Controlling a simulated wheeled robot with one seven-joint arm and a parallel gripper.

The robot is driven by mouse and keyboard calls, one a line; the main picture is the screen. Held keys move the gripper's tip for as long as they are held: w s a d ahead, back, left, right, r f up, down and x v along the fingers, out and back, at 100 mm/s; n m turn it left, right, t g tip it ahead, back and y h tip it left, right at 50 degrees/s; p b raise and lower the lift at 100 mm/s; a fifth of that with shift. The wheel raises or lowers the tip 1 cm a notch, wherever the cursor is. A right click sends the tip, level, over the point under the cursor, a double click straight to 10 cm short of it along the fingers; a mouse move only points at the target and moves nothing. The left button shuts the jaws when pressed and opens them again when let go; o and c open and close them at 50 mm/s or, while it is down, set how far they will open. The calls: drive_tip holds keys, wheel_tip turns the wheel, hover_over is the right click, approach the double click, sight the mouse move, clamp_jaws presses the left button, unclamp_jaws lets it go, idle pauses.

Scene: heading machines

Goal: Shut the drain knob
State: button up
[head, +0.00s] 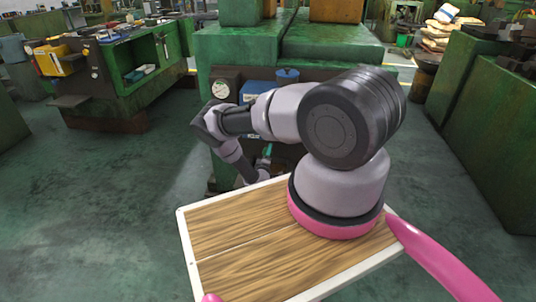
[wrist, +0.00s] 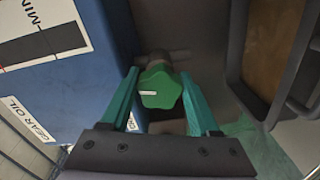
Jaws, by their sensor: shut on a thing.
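The drain knob (wrist: 160,90) is a green lobed knob with a short white mark lying nearly level on its face. It sits on a dark fitting beside a blue tank in the wrist view. My gripper (wrist: 160,76) has its two teal fingers on either side of the knob and is shut on it. In the head view my arm reaches down to the front of the green machine. A small teal bit of my gripper (head: 268,151) shows there, and the knob is hidden.
The blue tank (wrist: 70,85) with white labels stands close at the left of my gripper. A dark frame (wrist: 283,60) is close at the right. Green machines (head: 490,140) stand on the right, with open floor (head: 110,220) at the left.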

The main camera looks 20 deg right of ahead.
drive_tip(key=shift+n, duration=1.6)
drive_tip(key=o, duration=1.4)
drive_tip(key=shift+c, duration=0.2)
drive_tip(key=shift+s+a, duration=0.1)
drive_tip(key=v, duration=1)
drive_tip(key=shift+s+a, duration=0.2)
drive_tip(key=shift+s, duration=0.05)
drive_tip(key=shift+w+r, duration=0.1)
